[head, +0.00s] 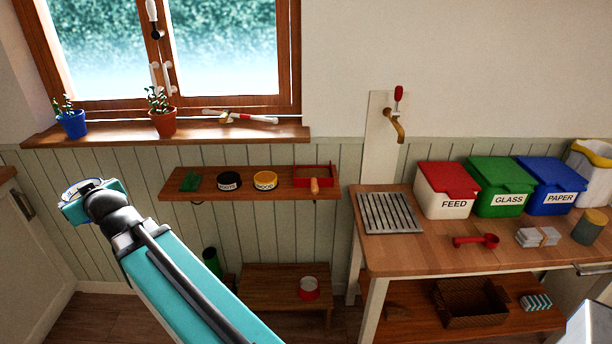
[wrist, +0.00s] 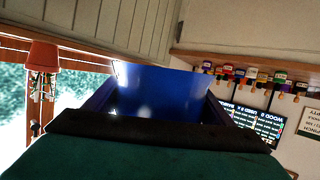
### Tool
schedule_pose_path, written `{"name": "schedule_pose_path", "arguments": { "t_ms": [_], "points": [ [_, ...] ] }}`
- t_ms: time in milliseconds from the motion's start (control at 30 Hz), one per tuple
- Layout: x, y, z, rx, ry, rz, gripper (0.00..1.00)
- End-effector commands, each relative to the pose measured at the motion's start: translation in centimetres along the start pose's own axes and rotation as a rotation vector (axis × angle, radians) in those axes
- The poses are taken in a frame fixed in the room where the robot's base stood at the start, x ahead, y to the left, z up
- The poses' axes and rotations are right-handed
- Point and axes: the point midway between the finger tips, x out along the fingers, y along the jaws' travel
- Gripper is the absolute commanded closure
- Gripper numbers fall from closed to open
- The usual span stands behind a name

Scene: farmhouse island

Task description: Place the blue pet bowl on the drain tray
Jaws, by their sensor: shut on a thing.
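The blue pet bowl (wrist: 160,84) fills the middle of the wrist view, close to the camera. My gripper (wrist: 160,108) is shut on it, with dark finger parts at both sides of the blue surface. In the head view the end of my arm is at the left, below the windowsill, and its wrist hides most of the gripper and bowl. The drain tray (head: 389,212) is a slatted metal tray on the left end of the wooden worktop, well to the right of my gripper. Nothing stands on it.
A red scoop (head: 476,240) lies in front.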

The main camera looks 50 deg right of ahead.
Motion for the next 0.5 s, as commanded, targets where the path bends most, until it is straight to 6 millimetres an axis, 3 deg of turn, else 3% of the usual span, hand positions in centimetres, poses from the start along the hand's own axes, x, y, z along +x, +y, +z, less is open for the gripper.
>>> {"name": "schedule_pose_path", "arguments": {
  "t_ms": [500],
  "points": [
    [0.14, 0.11, 0.12, 0.001, 0.0, 0.005, 0.62]
  ]
}}
